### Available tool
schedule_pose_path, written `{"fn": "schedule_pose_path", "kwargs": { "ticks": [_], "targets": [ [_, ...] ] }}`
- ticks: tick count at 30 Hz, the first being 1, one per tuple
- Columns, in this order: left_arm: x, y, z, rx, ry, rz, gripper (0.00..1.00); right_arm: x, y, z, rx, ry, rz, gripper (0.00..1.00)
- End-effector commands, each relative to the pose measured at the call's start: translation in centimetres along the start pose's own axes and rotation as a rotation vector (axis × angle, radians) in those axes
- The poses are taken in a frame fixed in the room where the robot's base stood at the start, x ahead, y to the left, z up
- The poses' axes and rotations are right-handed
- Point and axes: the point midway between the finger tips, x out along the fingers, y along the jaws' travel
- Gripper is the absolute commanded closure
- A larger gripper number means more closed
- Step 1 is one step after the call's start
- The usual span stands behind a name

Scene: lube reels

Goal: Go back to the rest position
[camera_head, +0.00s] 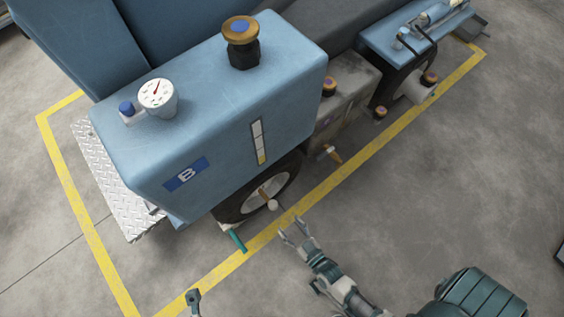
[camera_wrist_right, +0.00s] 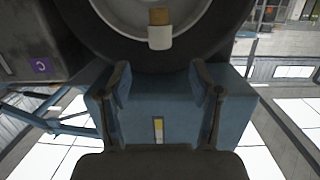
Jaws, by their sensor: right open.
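My right gripper (camera_head: 291,228) is open and empty at the lower middle of the head view, in front of the blue machine (camera_head: 215,100).
The blue box marked B carries a white dial gauge (camera_head: 157,97) and an orange-topped black cap (camera_head: 242,42). A teal handle (camera_head: 237,240) sticks out low beside the reel wheel (camera_head: 262,189). A brass-coloured fitting (camera_head: 332,154) juts farther right. Grey floor (camera_head: 440,170) is clear at right.

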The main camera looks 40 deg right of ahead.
Motion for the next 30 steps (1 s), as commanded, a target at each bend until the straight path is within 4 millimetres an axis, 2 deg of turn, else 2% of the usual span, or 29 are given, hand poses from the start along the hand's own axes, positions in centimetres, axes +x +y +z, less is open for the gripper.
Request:
{"fn": "schedule_pose_path", "kwargs": {
  "ticks": [3,6,23,26,29,30],
  "targets": [
    [0.0,0.0,0.0,0.0,0.0,0.0,0.09,-1.1,0.0,0.0,-0.001,0.0,-0.001,0.36],
    [0.0,0.0,0.0,0.0,0.0,0.0,0.09,-1.3,0.0,0.0,-0.001,0.0,-0.001,0.36],
    [0.0,-0.1,0.3,0.0,-0.003,-0.001,0.09,-1.2,0.0,-0.1,0.0,0.003,-0.001,0.36],
    [0.0,0.0,0.0,0.0,0.001,0.0,0.09,-0.7,-0.1,-1.9,0.002,0.045,-0.004,0.36],
    [0.0,0.0,0.0,0.0,0.001,0.0,0.09,0.5,-0.2,-6.7,0.013,0.159,-0.016,0.36],
    [0.0,0.0,0.0,0.0,0.001,0.0,0.09,0.9,-0.4,-9.4,0.019,0.224,-0.025,0.36]
  ]
}}
